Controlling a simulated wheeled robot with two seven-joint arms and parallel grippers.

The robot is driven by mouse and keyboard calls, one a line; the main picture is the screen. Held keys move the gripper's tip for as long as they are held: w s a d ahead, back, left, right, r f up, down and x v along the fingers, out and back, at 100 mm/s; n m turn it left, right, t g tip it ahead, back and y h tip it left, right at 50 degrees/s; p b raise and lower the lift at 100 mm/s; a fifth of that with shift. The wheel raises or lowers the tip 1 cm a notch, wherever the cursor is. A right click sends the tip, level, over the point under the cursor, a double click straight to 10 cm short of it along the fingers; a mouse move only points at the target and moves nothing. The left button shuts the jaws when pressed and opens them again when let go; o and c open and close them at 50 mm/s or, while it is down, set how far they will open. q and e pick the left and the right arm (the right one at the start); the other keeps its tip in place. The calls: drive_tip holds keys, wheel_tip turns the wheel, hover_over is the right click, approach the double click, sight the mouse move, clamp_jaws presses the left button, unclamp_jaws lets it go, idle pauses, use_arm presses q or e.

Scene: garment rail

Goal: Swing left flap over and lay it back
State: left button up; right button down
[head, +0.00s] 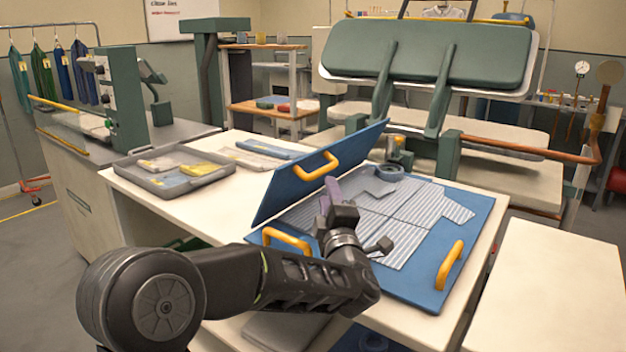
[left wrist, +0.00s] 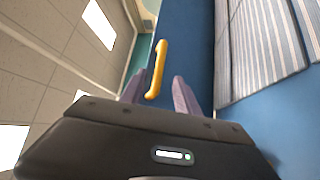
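The blue folding board (head: 478,215) lies on the white table with a grey striped shirt (head: 400,225) flat on it. Its left flap (head: 290,190) stands raised and tilted at the board's left side, with a yellow handle (head: 316,167) near its top edge. My left gripper (head: 329,197) is in front of the raised flap, over the shirt's left part. In the left wrist view its two purple fingers (left wrist: 158,92) are apart, and the flap's handle (left wrist: 157,68) shows between and beyond them. I cannot tell whether they touch it. My right gripper is out of view.
Yellow handles also sit at the board's near left (head: 287,240) and right (head: 450,262). A blue-grey ring (head: 389,172) is at its far side. A grey tray (head: 172,187) stands left; a green-padded press (head: 428,52) stands behind. The right-hand table (head: 550,290) is bare.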

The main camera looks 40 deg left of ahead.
use_arm(q)
drive_tip(key=p+x, duration=0.1)
drive_tip(key=x, duration=0.7)
drive_tip(key=shift+c, duration=0.4)
clamp_jaws()
idle(1.1)
